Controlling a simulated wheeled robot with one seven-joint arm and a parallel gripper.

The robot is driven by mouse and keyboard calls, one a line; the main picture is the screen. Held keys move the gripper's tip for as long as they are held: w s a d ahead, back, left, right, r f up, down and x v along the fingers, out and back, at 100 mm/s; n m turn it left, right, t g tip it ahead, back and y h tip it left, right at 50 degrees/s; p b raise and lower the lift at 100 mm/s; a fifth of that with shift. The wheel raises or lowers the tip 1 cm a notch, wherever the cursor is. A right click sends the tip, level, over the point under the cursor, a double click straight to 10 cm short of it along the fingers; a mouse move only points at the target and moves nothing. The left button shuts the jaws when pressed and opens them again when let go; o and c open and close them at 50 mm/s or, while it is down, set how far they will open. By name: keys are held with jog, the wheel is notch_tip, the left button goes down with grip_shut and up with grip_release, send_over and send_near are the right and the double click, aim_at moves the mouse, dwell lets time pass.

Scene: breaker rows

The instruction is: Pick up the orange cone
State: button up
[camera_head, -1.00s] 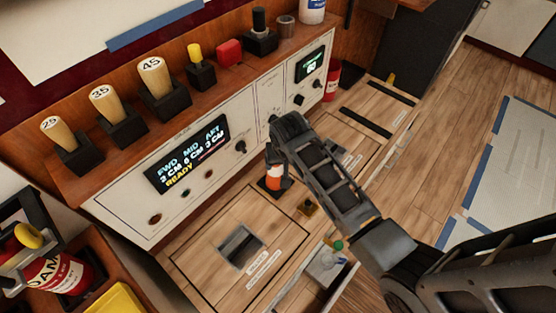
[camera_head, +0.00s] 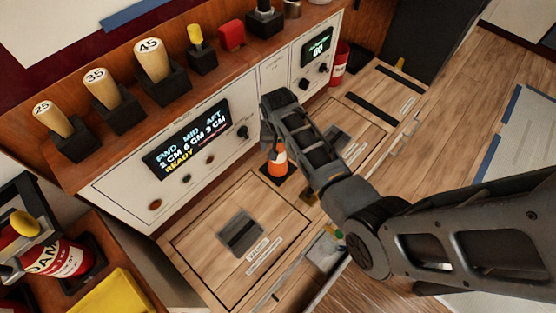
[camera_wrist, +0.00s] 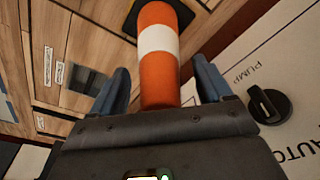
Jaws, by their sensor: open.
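The orange cone (camera_head: 279,158) with a white band and a black base stands on the wooden floor below the control panel in the head view. In the wrist view the cone (camera_wrist: 158,75) fills the middle, lying between the two blue-grey fingers of my gripper (camera_wrist: 160,90). The fingers are spread apart, one on each side, with a visible gap to the cone on both sides. In the head view my gripper is mostly hidden by my arm, near the cone and the panel.
The white control panel (camera_head: 165,160) with its lit display and knobs stands close beside the cone. A black knob (camera_wrist: 269,104) is near the right finger in the wrist view. A wooden floor hatch (camera_head: 210,215) lies in front. A red cylinder (camera_head: 339,65) stands further back.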

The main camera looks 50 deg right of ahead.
jog(key=shift+f, duration=0.15)
grip_shut()
dwell(0.7)
